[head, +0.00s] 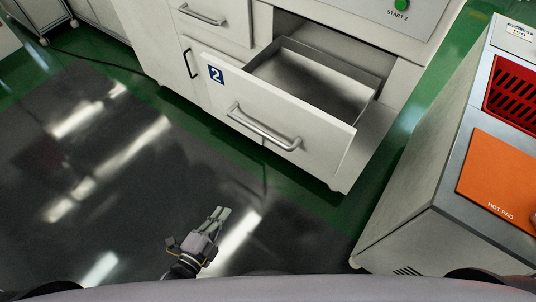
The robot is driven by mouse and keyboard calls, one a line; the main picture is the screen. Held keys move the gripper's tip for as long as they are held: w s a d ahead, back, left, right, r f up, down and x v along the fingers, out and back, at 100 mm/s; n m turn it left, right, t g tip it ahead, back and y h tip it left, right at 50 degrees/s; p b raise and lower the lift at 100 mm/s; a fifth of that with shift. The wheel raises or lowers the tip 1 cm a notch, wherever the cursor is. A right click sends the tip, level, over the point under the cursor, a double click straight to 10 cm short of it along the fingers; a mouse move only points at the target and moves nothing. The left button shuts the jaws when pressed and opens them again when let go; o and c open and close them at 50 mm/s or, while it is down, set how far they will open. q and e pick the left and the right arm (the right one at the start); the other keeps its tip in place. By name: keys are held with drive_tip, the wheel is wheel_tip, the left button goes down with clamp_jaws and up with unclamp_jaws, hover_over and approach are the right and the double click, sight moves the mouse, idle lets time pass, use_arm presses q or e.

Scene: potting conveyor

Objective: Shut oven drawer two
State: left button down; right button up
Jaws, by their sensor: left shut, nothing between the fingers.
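Oven drawer two (285,102) is pulled out of the white cabinet at the upper middle. Its white front carries a blue label (216,75) with the number 2 and a bar handle (262,128). The metal tray inside the drawer looks empty. My left gripper (219,213) is low in the picture, over the dark floor, in front of and below the drawer front. Its fingers are together and empty, apart from the handle. My right gripper does not show.
A green START 2 button (401,5) sits on the panel above the drawer. At the right stands a cabinet with an orange hot pad (501,178) and a red slotted bin (513,91). Another drawer (213,18) above left is closed. The dark floor at left is clear.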

use_arm(q)
drive_tip(key=s+d+r+m+t+h+b, duration=0.1)
drive_tip(key=d+r+m+h, duration=0.2)
drive_tip(key=r, duration=0.5)
drive_tip(key=d+r+m+t+h, duration=0.1)
drive_tip(key=d+r+m+h, duration=0.1)
drive_tip(key=r+m, duration=0.35)
drive_tip(key=n+p, duration=0.2)
drive_tip(key=p, duration=0.1)
approach(275, 142)
drive_tip(key=x, duration=0.7)
drive_tip(key=shift+d+b, duration=0.1)
drive_tip(key=shift+b, duration=0.2)
